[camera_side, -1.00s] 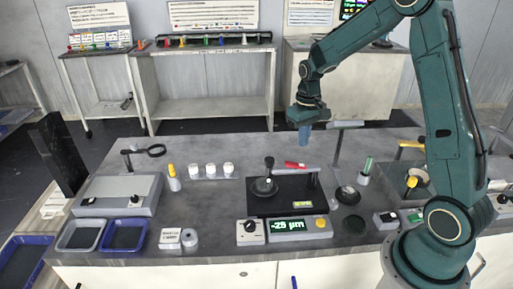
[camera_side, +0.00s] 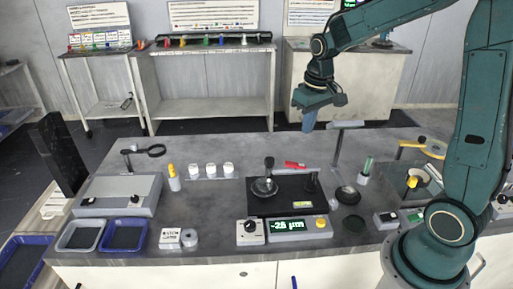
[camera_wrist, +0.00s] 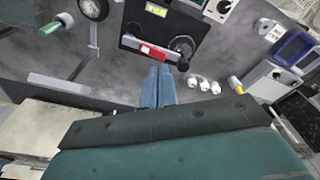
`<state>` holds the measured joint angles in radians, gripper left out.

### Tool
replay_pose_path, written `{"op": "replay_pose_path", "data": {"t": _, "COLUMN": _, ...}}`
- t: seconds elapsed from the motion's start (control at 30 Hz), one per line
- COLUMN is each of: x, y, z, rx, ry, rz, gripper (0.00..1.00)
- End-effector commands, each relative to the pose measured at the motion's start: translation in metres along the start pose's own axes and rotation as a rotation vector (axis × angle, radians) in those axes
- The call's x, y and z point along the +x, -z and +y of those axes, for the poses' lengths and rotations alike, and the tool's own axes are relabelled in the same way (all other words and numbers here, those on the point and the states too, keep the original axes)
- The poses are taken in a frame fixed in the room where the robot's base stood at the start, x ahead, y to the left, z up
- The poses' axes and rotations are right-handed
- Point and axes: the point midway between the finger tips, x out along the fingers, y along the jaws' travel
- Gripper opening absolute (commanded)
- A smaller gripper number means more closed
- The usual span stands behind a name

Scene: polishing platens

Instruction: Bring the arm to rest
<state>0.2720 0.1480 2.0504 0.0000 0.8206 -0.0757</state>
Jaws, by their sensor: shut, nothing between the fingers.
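My gripper (camera_side: 309,122) hangs in the air above the back part of the grey bench, pointing down. Its blue fingers are shut with nothing between them. In the wrist view the closed fingers (camera_wrist: 158,88) show side by side in the middle, over bare bench top. My gripper is apart from everything on the bench.
A black plate with a round fixture (camera_side: 264,187) and a red item (camera_side: 295,165) lies below. A tall stand (camera_side: 338,150) rises close to the right of my gripper. White jars (camera_side: 211,170), a grey machine (camera_side: 118,193) and a display box (camera_side: 300,228) stand on the bench.

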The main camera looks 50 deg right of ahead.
Motion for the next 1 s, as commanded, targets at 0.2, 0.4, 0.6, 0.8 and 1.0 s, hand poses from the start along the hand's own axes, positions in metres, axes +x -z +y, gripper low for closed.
{"op": "replay_pose_path", "data": {"t": 0.2, "x": -0.039, "y": -0.03, "z": -0.02, "rx": -0.037, "ry": 0.003, "rz": 0.072, "gripper": 0.0}}
{"op": "replay_pose_path", "data": {"t": 0.4, "x": -0.067, "y": -0.06, "z": -0.035, "rx": -0.07, "ry": 0.01, "rz": 0.135, "gripper": 0.0}}
{"op": "replay_pose_path", "data": {"t": 0.6, "x": -0.087, "y": -0.094, "z": -0.046, "rx": -0.101, "ry": 0.02, "rz": 0.197, "gripper": 0.0}}
{"op": "replay_pose_path", "data": {"t": 0.8, "x": -0.102, "y": -0.128, "z": -0.055, "rx": -0.131, "ry": 0.034, "rz": 0.259, "gripper": 0.0}}
{"op": "replay_pose_path", "data": {"t": 1.0, "x": -0.109, "y": -0.161, "z": -0.06, "rx": -0.161, "ry": 0.051, "rz": 0.317, "gripper": 0.0}}
